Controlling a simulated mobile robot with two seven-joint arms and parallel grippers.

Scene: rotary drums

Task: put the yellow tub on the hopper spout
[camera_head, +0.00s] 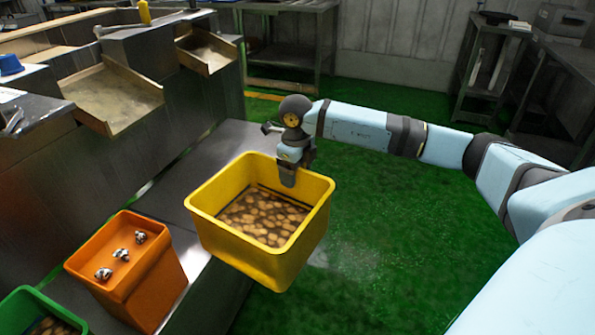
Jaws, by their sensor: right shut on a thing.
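The yellow tub (262,258) is in the middle of the head view, with many small round brown pieces inside. My right gripper (288,178) is shut on the tub's back rim, and its fingertips are partly hidden by the rim. The tub looks roughly level and overlaps the right edge of the low metal ledge; I cannot tell how high above it the tub is. Two sloped spouts stick out of the metal machine at the upper left: a nearer, wider one (112,95) and a farther one (207,50). I cannot tell which is the hopper spout. My left gripper is not in view.
An orange bin (150,290) stands on the metal ledge (235,145), left of the tub. A green tub (25,305) with brown pieces is at the lower left corner. Metal tables (290,55) stand at the back. The green floor (390,230) on the right is clear.

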